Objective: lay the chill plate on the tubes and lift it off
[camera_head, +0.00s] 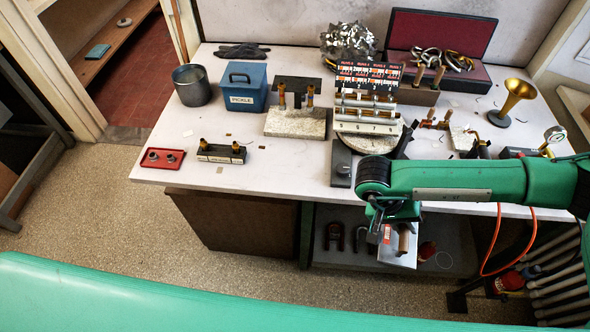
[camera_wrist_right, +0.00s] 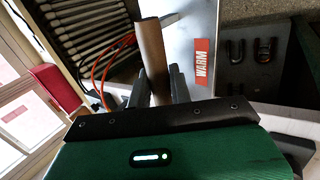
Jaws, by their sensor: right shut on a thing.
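A pale metal plate with a wooden handle, which looks like the chill plate (camera_head: 408,257), hangs in front of the bench's front edge. The plate shows in the right wrist view (camera_wrist_right: 213,22) with a red "WARM" label. My right gripper (camera_wrist_right: 156,82) is shut on the wooden handle, with one finger on each side. In the head view, my wrist partly hides the handle and plate. Several horizontal tubes (camera_head: 366,113) sit in a block at the bench's middle, apart from the plate. Two upright brass tubes (camera_head: 310,97) stand on a pale block. My left gripper is out of view.
A blue PICKLE box (camera_head: 246,90), metal pot (camera_head: 192,87), red tray (camera_head: 162,160) and dark block (camera_head: 221,153) stand on the left side. The front-left bench top is mostly clear.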

